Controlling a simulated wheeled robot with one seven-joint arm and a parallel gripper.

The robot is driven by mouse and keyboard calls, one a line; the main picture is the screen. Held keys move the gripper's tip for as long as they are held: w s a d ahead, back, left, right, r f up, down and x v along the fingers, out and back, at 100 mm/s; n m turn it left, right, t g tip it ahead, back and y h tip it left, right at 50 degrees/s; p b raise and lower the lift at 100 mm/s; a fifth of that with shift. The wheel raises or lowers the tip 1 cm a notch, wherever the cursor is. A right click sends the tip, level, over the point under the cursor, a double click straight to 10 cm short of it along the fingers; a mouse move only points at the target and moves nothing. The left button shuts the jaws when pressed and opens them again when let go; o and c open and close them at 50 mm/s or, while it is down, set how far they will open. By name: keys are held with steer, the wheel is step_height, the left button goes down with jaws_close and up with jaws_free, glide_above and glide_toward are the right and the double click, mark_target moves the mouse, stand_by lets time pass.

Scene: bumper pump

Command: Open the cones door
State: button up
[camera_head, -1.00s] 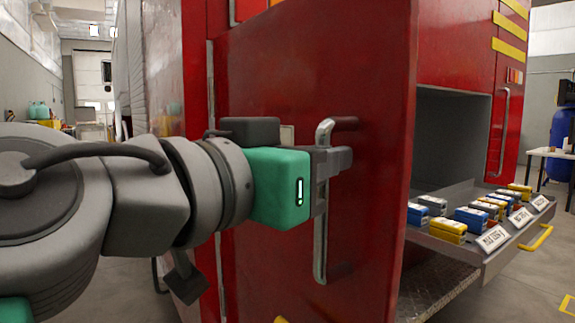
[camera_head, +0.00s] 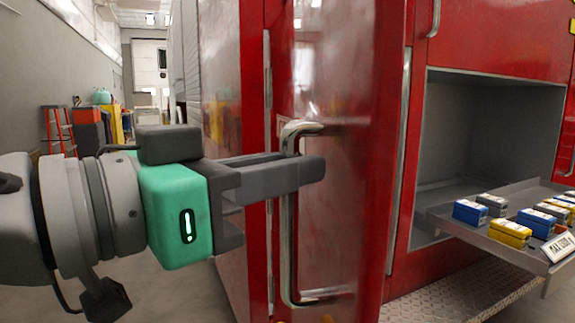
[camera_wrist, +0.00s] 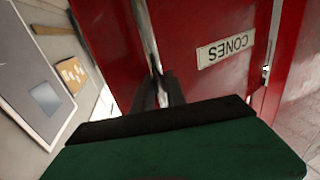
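In the wrist view, the handle (camera_wrist: 147,35) runs down between the fingers (camera_wrist: 160,92). A white CONES label (camera_wrist: 225,50) shows upside down on the red door. The exact finger contact is partly hidden.
Right of the door, an open grey compartment (camera_head: 480,130) has a pulled-out tray (camera_head: 440,218) holding several blue, yellow and grey boxes. A metal tread step (camera_head: 470,300) runs below. At the far left stand a red ladder (camera_head: 58,130) and cabinets. Floor at left looks clear.

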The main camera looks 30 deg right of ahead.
steer(key=o, duration=0.5)
steer(key=shift+d, duration=0.1)
steer(key=shift+c, duration=0.2)
steer(key=a+p, duration=0.3)
steer(key=a, duration=0.5)
steer(key=shift+s, duration=0.4)
steer(key=shift+f, duration=0.1)
